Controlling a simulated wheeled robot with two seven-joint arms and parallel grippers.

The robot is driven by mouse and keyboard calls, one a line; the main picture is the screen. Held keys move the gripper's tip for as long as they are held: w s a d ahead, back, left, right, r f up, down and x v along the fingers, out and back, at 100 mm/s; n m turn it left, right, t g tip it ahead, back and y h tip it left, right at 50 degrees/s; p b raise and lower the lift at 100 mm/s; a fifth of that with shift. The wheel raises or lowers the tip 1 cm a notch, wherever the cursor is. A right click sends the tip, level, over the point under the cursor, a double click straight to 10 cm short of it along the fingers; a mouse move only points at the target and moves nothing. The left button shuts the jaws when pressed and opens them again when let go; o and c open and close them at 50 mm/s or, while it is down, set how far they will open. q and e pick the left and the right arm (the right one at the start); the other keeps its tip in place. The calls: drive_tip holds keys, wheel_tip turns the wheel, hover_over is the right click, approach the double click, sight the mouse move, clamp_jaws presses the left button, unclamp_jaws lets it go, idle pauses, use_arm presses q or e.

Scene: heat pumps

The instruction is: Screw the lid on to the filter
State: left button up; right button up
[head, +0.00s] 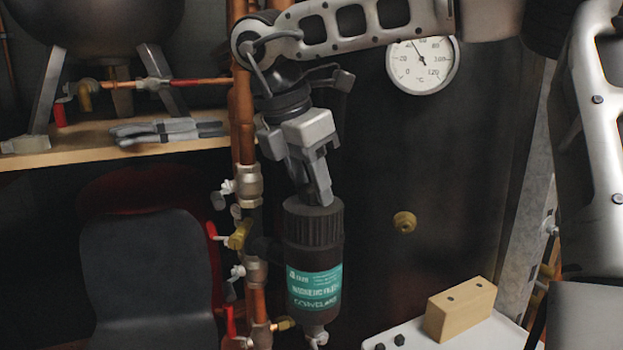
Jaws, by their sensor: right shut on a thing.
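The filter (314,290) is a dark upright cylinder with a teal label, mounted beside the copper pipes. A ribbed black lid (313,226) sits on its top and looks upright and in line with it. My right gripper (318,195) points down from above and is shut at the top of the lid. The part it grips is hidden by the fingers. I cannot tell how tightly the lid is seated. My left gripper does not show.
Copper pipes (243,130) with valves run vertically just left of the filter. A dial gauge (422,66) is at the upper right. A wooden block (460,309) rests on a white surface (400,327) at lower right. Gloves (165,131) lie on a wooden shelf (90,150). A dark chair (148,280) stands at left.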

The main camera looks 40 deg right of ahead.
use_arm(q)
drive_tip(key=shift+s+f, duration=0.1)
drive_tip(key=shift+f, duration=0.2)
use_arm(e)
drive_tip(key=shift+d+r+m+g, duration=0.1)
drive_tip(key=shift+m+g, duration=0.2)
drive_tip(key=shift+m, duration=0.6)
drive_tip(key=shift+w+m+g+p, duration=0.1)
drive_tip(key=shift+m+g+p, duration=0.2)
drive_tip(key=shift+m+p, duration=0.4)
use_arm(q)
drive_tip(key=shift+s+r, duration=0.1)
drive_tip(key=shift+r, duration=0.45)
use_arm(e)
drive_tip(key=shift+m+g+y, duration=0.3)
drive_tip(key=shift+m, duration=0.7)
drive_tip(key=shift+r+m+p, duration=0.1)
drive_tip(key=shift+m+p, duration=0.2)
drive_tip(key=o, duration=1.1)
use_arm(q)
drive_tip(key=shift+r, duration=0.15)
use_arm(e)
drive_tip(key=shift+o, duration=0.2)
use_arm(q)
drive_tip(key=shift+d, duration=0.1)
